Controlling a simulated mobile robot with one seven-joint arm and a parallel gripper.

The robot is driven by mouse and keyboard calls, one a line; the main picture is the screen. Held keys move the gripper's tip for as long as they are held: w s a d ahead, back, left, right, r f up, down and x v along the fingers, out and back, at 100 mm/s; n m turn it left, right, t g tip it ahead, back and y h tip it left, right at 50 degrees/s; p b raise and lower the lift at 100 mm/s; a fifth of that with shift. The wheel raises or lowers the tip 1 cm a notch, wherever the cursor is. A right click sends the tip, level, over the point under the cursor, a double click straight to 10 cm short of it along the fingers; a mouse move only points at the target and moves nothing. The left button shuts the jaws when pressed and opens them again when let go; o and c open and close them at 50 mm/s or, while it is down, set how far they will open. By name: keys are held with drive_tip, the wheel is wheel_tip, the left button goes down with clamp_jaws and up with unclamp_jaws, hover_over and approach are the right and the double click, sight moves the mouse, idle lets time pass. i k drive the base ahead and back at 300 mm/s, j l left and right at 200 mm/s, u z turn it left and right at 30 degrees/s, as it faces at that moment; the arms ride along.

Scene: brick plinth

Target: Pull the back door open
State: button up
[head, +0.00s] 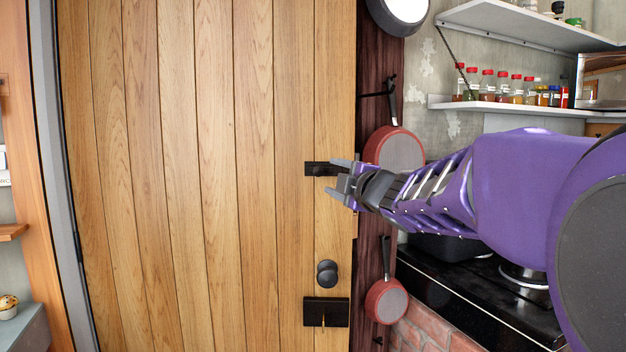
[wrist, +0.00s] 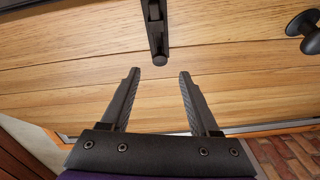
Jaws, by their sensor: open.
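The back door (head: 210,180) is a tall panel of light vertical wooden planks filling the middle of the head view. Its right edge is beside a dark wooden post; I cannot tell whether it is slightly ajar. Near that edge are a black latch (head: 318,169), a round black knob (head: 326,273) and a black lock plate (head: 313,312) with a key. My gripper (head: 336,178) is open, beside the latch and above the knob. In the wrist view my gripper's fingers (wrist: 159,75) are apart and empty, short of the black latch (wrist: 155,30); the knob (wrist: 308,28) shows at right.
Red pans (head: 386,301) hang on the dark post right of the door. A black stove (head: 470,300) lies below my arm. Shelves with red-capped jars (head: 487,86) are at upper right. Brick floor (wrist: 290,155) shows in the wrist view.

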sight(194, 129)
drive_tip(key=k+l, duration=0.2)
drive_tip(key=i+l, duration=0.25)
drive_tip(key=i, duration=0.2)
drive_tip(key=i+l, duration=0.2)
drive_tip(key=i, duration=0.25)
